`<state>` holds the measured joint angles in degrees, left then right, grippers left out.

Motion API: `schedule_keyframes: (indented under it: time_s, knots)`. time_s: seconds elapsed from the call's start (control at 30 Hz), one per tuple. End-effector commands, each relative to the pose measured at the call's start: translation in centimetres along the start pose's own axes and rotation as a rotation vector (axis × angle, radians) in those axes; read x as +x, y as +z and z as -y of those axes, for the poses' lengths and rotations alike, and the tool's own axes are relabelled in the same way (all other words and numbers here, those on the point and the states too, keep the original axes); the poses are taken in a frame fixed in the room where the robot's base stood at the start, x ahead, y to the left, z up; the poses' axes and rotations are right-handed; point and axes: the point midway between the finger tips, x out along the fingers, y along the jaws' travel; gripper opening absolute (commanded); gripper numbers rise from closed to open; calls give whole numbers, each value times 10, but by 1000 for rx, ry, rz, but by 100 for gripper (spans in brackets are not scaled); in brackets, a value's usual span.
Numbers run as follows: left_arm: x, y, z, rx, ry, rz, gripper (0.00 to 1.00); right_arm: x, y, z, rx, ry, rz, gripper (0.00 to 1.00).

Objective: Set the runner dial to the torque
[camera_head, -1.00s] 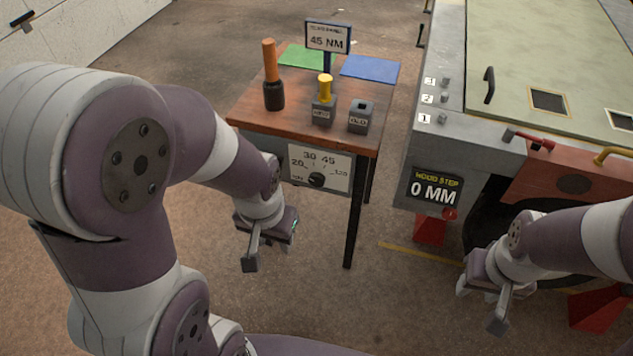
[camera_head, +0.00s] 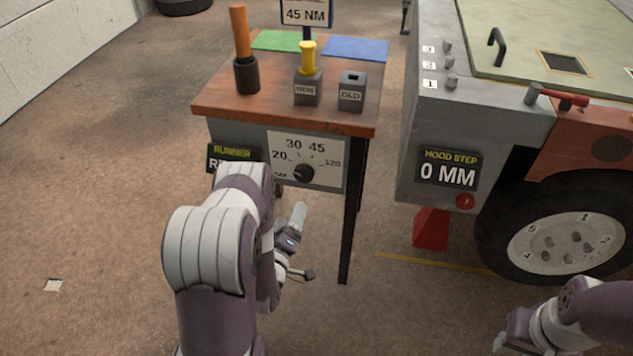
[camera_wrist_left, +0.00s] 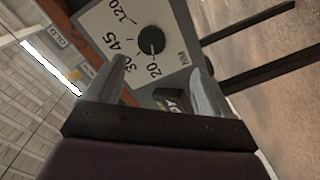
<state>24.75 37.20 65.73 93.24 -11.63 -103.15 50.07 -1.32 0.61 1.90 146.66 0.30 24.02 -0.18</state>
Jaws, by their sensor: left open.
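The runner dial is a black knob (camera_head: 303,173) on a white scale plate (camera_head: 335,165) marked 20, 30, 45 and 120, on the bench's front. A sign above the bench reads 45 NM (camera_head: 305,14). My left gripper (camera_head: 303,245) is open and empty, below and in front of the plate. In its wrist view the open fingers (camera_wrist_left: 162,72) point toward the plate, apart from the knob. My right gripper (camera_head: 515,332) is low at the right; its jaws are unclear.
The runner display (camera_head: 232,153) left of the dial is partly hidden by my left arm. The wooden bench (camera_head: 225,95) carries an orange-handled tool (camera_head: 242,50) and NEW (camera_head: 307,88) and OLD (camera_head: 351,92) blocks. A vehicle with a wheel (camera_head: 565,240) stands right.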

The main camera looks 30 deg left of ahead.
Motion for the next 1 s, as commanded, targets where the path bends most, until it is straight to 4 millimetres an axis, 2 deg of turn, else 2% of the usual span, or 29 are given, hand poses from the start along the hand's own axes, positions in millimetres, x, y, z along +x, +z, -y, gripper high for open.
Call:
schedule_keyframes:
  time_s: [0.07,0.17,0.4,0.6,0.77,0.97,1.0]
  knots:
    - [2,-6,-8,-39,39,-30,82,1,0,0,0,0,0,43]
    - [16,-6,-9,-55,44,-31,82,3,0,0,0,0,0,43]
    - [77,-8,-10,-52,43,-31,82,11,2,0,0,0,1,43]
    - [115,-9,-12,-52,40,-29,82,16,2,0,0,0,1,43]
    - [126,-10,-13,-52,39,-29,82,17,2,0,0,0,1,43]
    - [127,-10,-13,-51,38,-29,82,16,2,0,0,0,1,43]
    - [127,-10,-13,-51,38,-29,79,16,2,0,0,0,1,43]
